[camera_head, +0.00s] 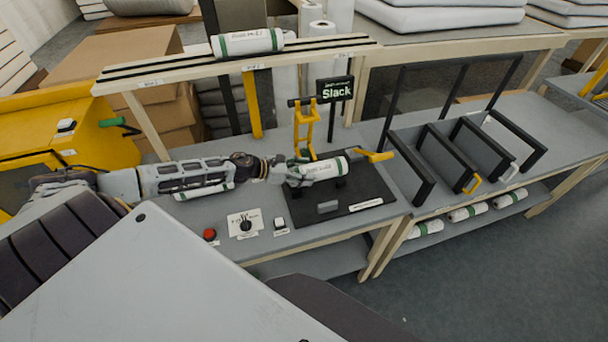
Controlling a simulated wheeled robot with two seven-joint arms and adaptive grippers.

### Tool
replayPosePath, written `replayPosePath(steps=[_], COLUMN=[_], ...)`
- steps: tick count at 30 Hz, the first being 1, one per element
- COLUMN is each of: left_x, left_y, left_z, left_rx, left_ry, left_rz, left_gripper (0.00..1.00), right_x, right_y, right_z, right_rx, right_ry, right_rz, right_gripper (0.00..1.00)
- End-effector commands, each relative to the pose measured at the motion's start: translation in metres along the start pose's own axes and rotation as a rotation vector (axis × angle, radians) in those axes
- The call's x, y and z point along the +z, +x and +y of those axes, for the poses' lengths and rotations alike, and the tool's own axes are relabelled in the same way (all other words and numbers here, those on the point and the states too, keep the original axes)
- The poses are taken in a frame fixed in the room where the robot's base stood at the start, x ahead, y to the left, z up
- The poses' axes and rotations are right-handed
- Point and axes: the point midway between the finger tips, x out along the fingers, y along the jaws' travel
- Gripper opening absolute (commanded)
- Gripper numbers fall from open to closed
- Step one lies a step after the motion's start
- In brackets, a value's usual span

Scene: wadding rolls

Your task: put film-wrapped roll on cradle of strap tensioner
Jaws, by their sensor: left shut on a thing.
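A white film-wrapped roll (325,168) with green bands lies level over the dark cradle (341,183) of the strap tensioner, whose black base plate (372,190) rests on the bench. I cannot tell whether it bears fully on the cradle. My left gripper (292,173) comes in from the left and is shut on the roll's left end, hiding part of it. The tensioner has a yellow upright frame (306,128), a yellow handle (377,156) at the right and a sign reading "Slack" (335,89). My right gripper is not in view.
Another roll (205,191) lies partly hidden under my left arm. One roll (247,42) is on the raised rail shelf (150,78). A red button (209,234) and switches stand in front. A black divider rack (447,150) is at right, with several rolls on the shelf below.

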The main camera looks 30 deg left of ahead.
Motion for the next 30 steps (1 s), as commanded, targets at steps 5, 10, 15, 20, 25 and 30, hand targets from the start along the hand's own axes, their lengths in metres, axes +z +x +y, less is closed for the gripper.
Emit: replayPosePath(steps=[5, 10, 15, 20, 25, 30], left_x=[-0.011, -0.013, -0.013, -0.016, -0.016, -0.015], left_y=[0.005, 0.006, 0.006, 0.007, 0.007, 0.007], left_z=[-0.001, -0.001, -0.001, -0.001, -0.001, -0.001], left_rx=[-0.002, -0.002, -0.002, -0.002, -0.002, -0.002], left_ry=[-0.001, 0.001, 0.0, 0.0, 0.0, 0.0], left_rz=[-0.001, 0.0, 0.0, 0.0, 0.0, 0.0], left_gripper=[0.28, 0.28, 0.28, 0.28, 0.8, 0.81], right_x=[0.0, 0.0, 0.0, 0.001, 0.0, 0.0], right_y=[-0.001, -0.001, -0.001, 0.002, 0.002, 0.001], right_z=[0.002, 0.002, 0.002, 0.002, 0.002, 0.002], right_rx=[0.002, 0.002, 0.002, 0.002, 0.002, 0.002], right_ry=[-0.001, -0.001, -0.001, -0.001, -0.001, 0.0], right_rz=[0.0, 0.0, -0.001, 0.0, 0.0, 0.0], right_gripper=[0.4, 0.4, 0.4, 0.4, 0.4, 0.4])
